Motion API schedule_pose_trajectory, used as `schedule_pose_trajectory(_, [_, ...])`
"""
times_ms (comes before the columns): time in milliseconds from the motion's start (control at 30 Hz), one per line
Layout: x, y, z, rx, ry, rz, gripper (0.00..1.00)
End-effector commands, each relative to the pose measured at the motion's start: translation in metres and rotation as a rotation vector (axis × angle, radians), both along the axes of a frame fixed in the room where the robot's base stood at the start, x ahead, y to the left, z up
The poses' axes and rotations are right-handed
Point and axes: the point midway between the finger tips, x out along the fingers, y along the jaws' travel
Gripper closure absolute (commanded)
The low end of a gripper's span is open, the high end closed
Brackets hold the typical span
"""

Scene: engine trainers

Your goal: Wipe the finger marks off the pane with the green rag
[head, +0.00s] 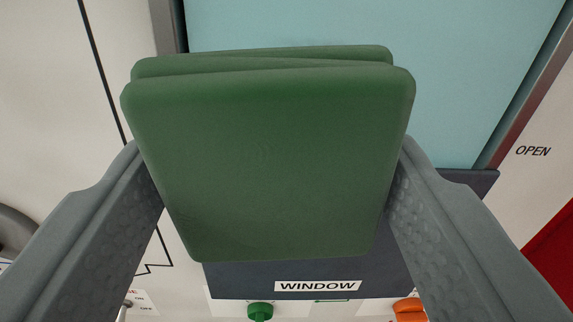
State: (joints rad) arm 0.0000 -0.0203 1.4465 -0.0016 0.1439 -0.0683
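The green rag (270,165) is a thick folded pad in the middle of the head view. My gripper (272,190) is shut on it, with one grey finger pressed to each side. The pane (450,80) is a light blue sheet in a metal frame behind and above the rag. The rag hides its lower left and middle part. I see no finger marks on the visible part. I cannot tell whether the rag touches the pane.
A dark panel with a "WINDOW" label (317,286) lies below the pane. Below it are a green knob (260,311) and an orange switch (409,309). An "OPEN" label (533,151) and a red part (552,255) are at right.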

Motion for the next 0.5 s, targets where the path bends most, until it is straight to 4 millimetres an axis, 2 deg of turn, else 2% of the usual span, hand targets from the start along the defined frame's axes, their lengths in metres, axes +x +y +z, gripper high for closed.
schedule_pose_trajectory(500, [0.044,0.0,0.0,0.0,0.0,0.0,0.55])
